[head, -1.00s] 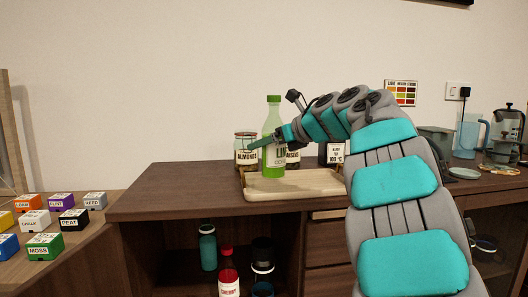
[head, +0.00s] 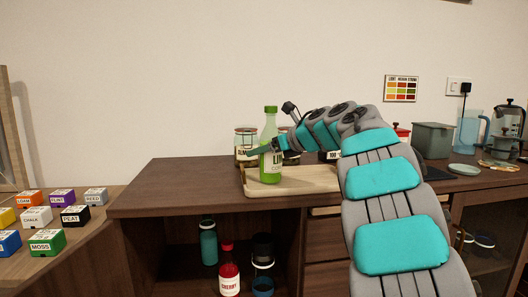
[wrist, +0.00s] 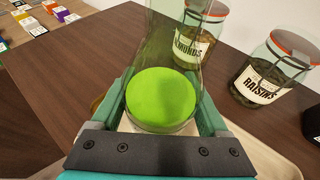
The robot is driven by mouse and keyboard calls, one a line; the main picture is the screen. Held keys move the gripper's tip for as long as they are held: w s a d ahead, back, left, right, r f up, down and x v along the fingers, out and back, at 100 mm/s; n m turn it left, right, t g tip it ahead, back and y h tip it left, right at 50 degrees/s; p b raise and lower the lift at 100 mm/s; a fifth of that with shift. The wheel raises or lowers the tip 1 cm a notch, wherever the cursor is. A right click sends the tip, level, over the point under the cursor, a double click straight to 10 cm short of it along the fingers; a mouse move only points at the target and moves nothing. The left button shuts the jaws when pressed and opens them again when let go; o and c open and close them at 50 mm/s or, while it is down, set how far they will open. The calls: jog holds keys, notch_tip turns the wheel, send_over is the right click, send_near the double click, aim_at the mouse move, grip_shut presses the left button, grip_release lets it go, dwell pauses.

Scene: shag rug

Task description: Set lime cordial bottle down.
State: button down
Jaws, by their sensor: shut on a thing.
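The lime cordial bottle (head: 270,168) is green with a green cap and a white label. It stands upright in my gripper (head: 275,149), over the left part of a pale wooden tray (head: 315,181) on the cabinet top. Its base looks on or just above the tray; I cannot tell whether it touches. In the wrist view, the clear bottle (wrist: 160,98) sits between the two fingers of my gripper (wrist: 165,100), which are shut on it. Part of its label is hidden by a finger in the head view.
An almonds jar (wrist: 195,35) and a raisins jar (wrist: 265,80) stand close behind the bottle. A dark cabinet top (head: 180,185) is clear to the left. Bottles, including a red cherry one (head: 229,275), stand on the shelf below. Labelled blocks (head: 47,242) sit at far left.

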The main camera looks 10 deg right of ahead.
jog(key=shift+f, duration=0.1)
grip_release()
dwell(0.3)
